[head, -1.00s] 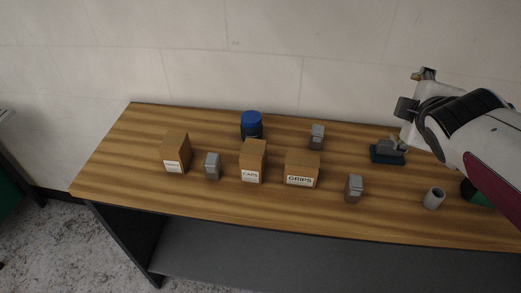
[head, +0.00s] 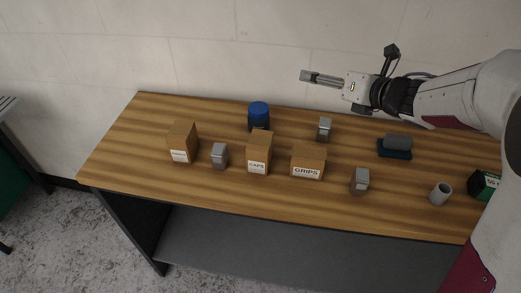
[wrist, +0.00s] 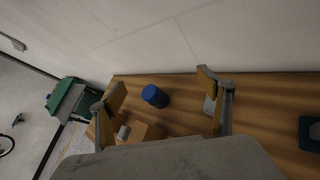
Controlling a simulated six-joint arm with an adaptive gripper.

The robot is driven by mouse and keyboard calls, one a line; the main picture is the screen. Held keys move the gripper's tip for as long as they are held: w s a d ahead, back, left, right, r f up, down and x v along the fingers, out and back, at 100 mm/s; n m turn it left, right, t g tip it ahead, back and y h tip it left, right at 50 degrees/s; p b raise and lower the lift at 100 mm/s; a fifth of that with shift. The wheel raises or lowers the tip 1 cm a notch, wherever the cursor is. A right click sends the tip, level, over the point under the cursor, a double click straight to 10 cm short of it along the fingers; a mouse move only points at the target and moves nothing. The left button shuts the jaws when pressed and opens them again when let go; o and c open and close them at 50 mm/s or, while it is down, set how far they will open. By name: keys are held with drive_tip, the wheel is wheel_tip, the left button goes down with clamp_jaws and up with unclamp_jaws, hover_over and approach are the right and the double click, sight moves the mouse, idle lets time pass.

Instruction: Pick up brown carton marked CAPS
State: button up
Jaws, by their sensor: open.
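The brown carton marked CAPS (head: 259,153) stands upright near the middle of the wooden table, its white label facing front. In the wrist view a brown carton (wrist: 146,131) shows low between the fingers; I cannot read a label there. My gripper (head: 304,76) is above the back of the table, right of and higher than the CAPS carton, pointing left. It is empty, and in the wrist view its fingers (wrist: 168,98) are spread wide.
A carton marked GRIPS (head: 308,162) stands just right of the CAPS carton. A blue-lidded jar (head: 258,115) stands behind it. A grey block (head: 219,156) and another brown carton (head: 182,143) stand to the left. The table's (head: 225,196) front strip is clear.

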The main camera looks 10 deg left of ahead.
sight(270, 142)
drive_tip(key=s+a+f+n+g+y, duration=0.1)
drive_tip(key=s+a+f+n+g, duration=0.1)
drive_tip(key=s+f+n+g, duration=0.1)
drive_tip(key=s+a+f+n+g+y, duration=0.2)
drive_tip(key=s+a+f+n+g, duration=0.1)
drive_tip(key=f+n, duration=0.2)
drive_tip(key=s+a+f+n+g+y, duration=0.2)
drive_tip(key=s+f+n+g, duration=0.1)
drive_tip(key=n, duration=0.3)
drive_tip(key=shift+a+f, duration=0.25)
drive_tip(key=shift+f, duration=0.3)
drive_tip(key=shift+s+f+n+g, duration=0.15)
drive_tip(key=shift+s+n+g, duration=0.15)
drive_tip(key=shift+s+g, duration=0.15)
drive_tip(key=shift+w+a, duration=0.1)
drive_tip(key=shift+x, duration=1.2)
drive_tip(key=shift+a, duration=0.1)
drive_tip(key=shift+x, duration=2.5)
drive_tip(key=c, duration=1.4)
